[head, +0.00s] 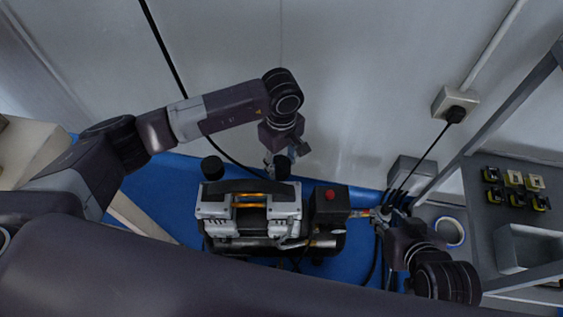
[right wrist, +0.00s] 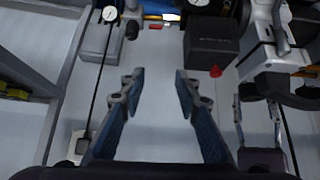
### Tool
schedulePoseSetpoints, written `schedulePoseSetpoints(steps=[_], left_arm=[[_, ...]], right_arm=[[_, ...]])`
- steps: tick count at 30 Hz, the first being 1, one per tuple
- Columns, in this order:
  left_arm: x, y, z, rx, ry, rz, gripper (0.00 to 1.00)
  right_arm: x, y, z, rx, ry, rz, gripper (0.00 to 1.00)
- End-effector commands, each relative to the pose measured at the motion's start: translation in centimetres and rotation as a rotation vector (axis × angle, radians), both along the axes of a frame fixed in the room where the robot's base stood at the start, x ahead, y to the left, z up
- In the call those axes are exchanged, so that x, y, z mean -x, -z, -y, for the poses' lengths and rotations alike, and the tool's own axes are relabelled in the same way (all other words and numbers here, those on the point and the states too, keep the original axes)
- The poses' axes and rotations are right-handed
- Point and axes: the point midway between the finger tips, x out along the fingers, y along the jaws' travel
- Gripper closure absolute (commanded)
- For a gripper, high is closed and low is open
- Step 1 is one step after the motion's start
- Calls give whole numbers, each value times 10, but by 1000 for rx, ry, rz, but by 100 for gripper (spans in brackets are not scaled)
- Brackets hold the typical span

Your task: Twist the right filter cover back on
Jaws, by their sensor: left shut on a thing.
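The compressor (head: 250,212) has two silver heads and a black handle. The right filter cover (head: 282,170), a small black cylinder, is over its right head. My left gripper (head: 276,158) comes down from behind and is shut on this cover. I cannot tell whether the cover touches its seat. The left filter cover (head: 212,168) stands upright on the left head. My right gripper (head: 379,214) is at the compressor's right end, apart from the covers. In the right wrist view it is open and empty (right wrist: 159,84), and my left gripper (right wrist: 258,110) shows at the right.
A black box with a red knob (head: 330,195) is on the compressor's right end. A gauge and cables are near my right gripper. A grey workbench (head: 490,245) with several small yellow-black parts (head: 515,190) is at the right. A wall stands close behind.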

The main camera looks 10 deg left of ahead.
Motion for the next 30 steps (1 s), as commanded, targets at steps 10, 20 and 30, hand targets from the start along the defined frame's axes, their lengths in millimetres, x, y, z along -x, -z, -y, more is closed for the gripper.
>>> schedulePoseSetpoints(steps=[10,20,30], left_arm=[[1,0,-1,-1,46,0,83],[1,0,0,-1,88,0,83],[1,0,-1,-1,132,0,83]], right_arm=[[-19,-13,-5,-16,-5,87,70],[-33,-26,-10,-34,-11,165,70],[-44,-38,-16,-53,-18,240,70]])
